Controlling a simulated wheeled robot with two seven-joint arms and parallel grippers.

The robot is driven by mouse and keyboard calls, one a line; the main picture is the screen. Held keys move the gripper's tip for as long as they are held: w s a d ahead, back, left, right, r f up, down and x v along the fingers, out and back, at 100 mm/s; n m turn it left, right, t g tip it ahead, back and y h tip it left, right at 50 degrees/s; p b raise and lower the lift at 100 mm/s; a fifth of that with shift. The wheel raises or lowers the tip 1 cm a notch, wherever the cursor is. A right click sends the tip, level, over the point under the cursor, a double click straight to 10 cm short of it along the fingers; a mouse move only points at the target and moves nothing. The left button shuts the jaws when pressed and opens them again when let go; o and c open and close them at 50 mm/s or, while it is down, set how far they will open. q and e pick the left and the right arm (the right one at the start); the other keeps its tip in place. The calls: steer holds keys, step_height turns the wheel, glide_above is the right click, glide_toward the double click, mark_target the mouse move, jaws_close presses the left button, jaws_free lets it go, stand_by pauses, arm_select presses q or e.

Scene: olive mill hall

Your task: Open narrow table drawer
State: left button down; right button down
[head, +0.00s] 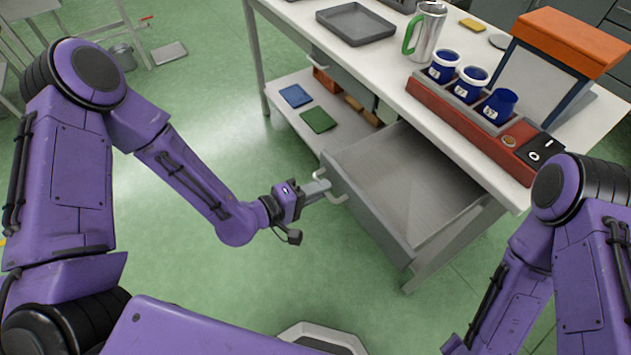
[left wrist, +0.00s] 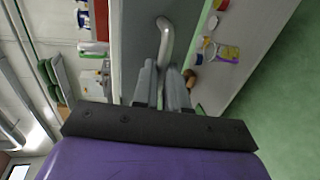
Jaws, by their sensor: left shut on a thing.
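The grey table drawer (head: 405,185) stands pulled well out from the white-topped table (head: 395,68), and its inside looks empty. Its pale bar handle (head: 333,194) is on the left end of the front panel. My left gripper (head: 322,190) is shut on the handle; in the left wrist view the fingers (left wrist: 164,85) close around the curved handle (left wrist: 166,38) in front of the grey drawer front (left wrist: 137,40). My right arm shows at the right edge of the head view, but its gripper is out of the picture.
On the tabletop are a grey tray (head: 355,23), a steel jug (head: 427,32), blue cups in a red rack (head: 470,125) and an orange-topped box (head: 570,40). A lower shelf (head: 290,110) holds blue and green items.

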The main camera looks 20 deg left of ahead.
arm_select(q)
steer(key=shift+s, duration=0.15)
steer(key=c, duration=1.2)
jaws_free()
steer(key=shift+a, duration=0.1)
steer(key=shift+o, duration=0.2)
steer(key=v, duration=1)
steer(key=shift+a, duration=0.15)
steer(key=shift+s, duration=0.1)
